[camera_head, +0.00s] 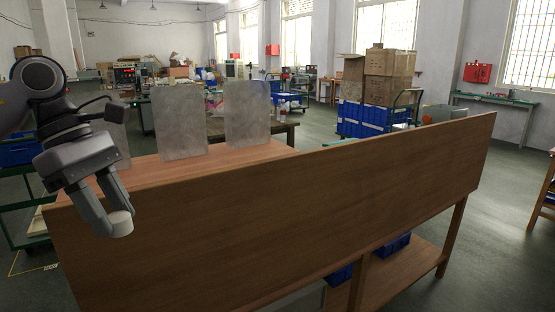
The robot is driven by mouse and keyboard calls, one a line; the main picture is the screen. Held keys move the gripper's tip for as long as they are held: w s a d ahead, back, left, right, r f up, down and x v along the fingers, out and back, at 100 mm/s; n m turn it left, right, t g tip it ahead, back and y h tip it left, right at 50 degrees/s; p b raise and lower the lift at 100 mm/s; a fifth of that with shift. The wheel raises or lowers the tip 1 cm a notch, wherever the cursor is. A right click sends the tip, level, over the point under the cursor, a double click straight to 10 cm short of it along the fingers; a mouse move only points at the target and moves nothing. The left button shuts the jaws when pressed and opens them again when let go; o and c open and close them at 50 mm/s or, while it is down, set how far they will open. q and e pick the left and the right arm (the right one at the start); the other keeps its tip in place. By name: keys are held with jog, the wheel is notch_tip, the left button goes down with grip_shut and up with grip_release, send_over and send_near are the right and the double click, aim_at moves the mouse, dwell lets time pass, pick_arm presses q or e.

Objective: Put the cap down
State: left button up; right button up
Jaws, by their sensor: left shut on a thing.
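In the head view, my left gripper (107,212) reaches in from the left, pointing down. It is shut on a white round cap (120,224), held at the fingertips. The cap shows in front of the left end of the wooden bench's tall front board (280,210). I cannot tell whether the cap touches anything besides the fingers. My right gripper is not in view.
Grey translucent panels (180,122) and (247,113) stand upright on the bench top (150,172) behind the board. A green trolley (25,190) stands at the left. Cardboard boxes (385,75) on blue crates (365,118) stand behind.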

pick_arm(q)
jog(key=s+d+f+m+g+y, duration=0.1)
jog(key=s+f+m+y, duration=0.1)
jog(key=f+m, duration=0.5)
jog(key=s+d+f+m+g+y, duration=0.1)
jog(key=s+f+m+g+y, duration=0.1)
jog(key=f+m, duration=0.6)
notch_tip(320, 180, down, 7)
jog(key=shift+s+d+r+m, duration=0.15)
jog(key=shift+s+d+m, duration=0.15)
jog(key=shift+s, duration=0.2)
